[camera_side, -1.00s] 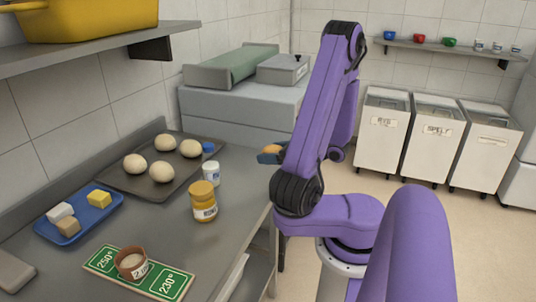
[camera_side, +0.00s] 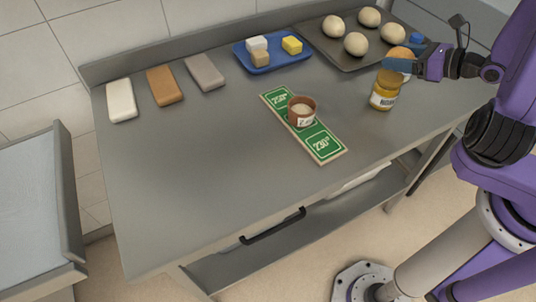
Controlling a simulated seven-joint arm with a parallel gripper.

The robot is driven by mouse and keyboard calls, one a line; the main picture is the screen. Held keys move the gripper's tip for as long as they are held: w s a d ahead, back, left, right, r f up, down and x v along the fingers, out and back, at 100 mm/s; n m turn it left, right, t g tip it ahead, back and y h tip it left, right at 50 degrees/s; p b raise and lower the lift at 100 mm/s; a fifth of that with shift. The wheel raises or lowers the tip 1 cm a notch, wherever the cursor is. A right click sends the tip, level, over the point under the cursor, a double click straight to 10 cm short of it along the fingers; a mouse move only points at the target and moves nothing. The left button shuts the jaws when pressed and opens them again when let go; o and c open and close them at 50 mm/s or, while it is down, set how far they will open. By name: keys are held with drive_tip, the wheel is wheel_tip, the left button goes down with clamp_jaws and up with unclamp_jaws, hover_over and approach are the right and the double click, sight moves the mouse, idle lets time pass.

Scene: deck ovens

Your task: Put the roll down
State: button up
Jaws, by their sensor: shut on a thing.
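My gripper (camera_side: 408,66) is shut on a golden-brown roll (camera_side: 400,52), in the upper right of the side view. It holds the roll near the dark baking tray's (camera_side: 331,54) near right corner, in line with the top of the yellow jar (camera_side: 384,92). The gripper hides the roll's lower part. I cannot tell how high the roll is above the worktop. Several pale dough balls (camera_side: 355,44) sit on the tray.
A green board (camera_side: 322,146) carries a small brown pot (camera_side: 301,108). A blue tray (camera_side: 262,67) holds small blocks. White, orange and grey blocks (camera_side: 164,86) lie at the back left. The steel worktop (camera_side: 210,165) is clear at its front and left.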

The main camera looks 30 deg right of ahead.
drive_tip(key=w+a+n+g+y, duration=0.2)
drive_tip(key=a+n+g+y, duration=0.3)
drive_tip(key=a, duration=1.7)
drive_tip(key=s+a+n+g+y, duration=0.25)
drive_tip(key=s+a, duration=0.25)
drive_tip(key=a, duration=0.5)
drive_tip(key=s+a+n+g+y, duration=0.15)
drive_tip(key=s+a+n, duration=0.3)
drive_tip(key=a, duration=0.55)
drive_tip(key=m, duration=0.1)
hover_over(202, 178)
drive_tip(key=shift+g, duration=0.3)
drive_tip(key=f, duration=0.9)
drive_tip(key=shift+s+d, duration=0.15)
drive_tip(key=shift+d, duration=0.05)
drive_tip(key=shift+a+f, duration=0.1)
drive_tip(key=shift+f, duration=0.1)
drive_tip(key=shift+w+a+f, duration=0.1)
drive_tip(key=shift+w+f, duration=0.1)
drive_tip(key=shift+f, duration=1.5)
drive_tip(key=shift+f, duration=0.15)
